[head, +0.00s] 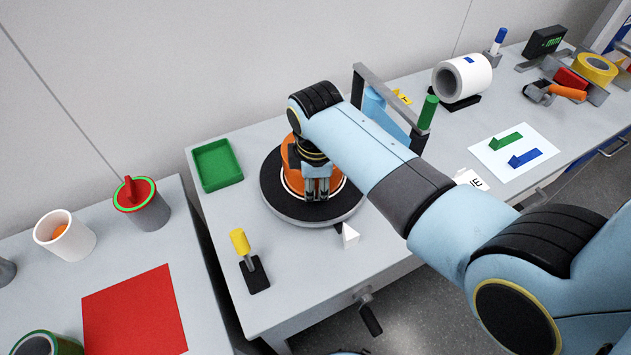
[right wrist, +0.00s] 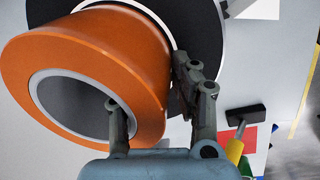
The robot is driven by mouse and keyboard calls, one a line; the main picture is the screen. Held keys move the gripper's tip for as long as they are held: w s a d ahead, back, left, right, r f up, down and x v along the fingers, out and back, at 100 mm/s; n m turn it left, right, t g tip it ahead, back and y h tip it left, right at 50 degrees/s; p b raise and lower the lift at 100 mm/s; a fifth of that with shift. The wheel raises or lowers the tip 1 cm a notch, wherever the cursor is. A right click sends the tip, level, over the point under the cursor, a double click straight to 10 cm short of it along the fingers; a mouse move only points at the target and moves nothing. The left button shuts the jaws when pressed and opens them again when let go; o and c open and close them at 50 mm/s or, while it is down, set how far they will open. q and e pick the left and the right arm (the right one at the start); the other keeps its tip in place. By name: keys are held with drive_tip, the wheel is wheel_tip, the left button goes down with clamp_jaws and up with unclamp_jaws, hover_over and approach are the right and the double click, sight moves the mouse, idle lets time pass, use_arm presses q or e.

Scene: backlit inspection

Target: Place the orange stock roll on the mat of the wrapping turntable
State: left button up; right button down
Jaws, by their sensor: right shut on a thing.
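The orange stock roll (head: 289,155) is at the middle of the wrapping turntable (head: 285,213), over its dark mat (head: 270,182) with the white ring. My right gripper (head: 317,196) is shut on the roll's wall. In the right wrist view the orange roll (right wrist: 95,50) shows its grey-lined core, with one finger of my right gripper (right wrist: 155,112) at the core and the other against the outside. The arm hides part of the roll and turntable. I cannot tell whether the roll's underside touches the mat. My left gripper is not in view.
A green tray (head: 217,165) stands left of the turntable. A yellow-handled tool (head: 245,255) and a white wedge (head: 348,236) lie in front. A grey frame with a green post (head: 428,112) stands behind my right arm. A white roll (head: 465,78) is farther right.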

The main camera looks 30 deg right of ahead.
drive_tip(key=shift+w, duration=0.1)
drive_tip(key=c, duration=1)
unclamp_jaws()
drive_tip(key=shift+f, duration=0.1)
drive_tip(key=shift+c, duration=0.2)
wheel_tip(320, 180, up, 12)
drive_tip(key=s, duration=0.1)
drive_tip(key=shift+s+a+p, duration=0.3)
drive_tip(key=shift+a+p, duration=0.05)
drive_tip(key=shift+p, duration=0.05)
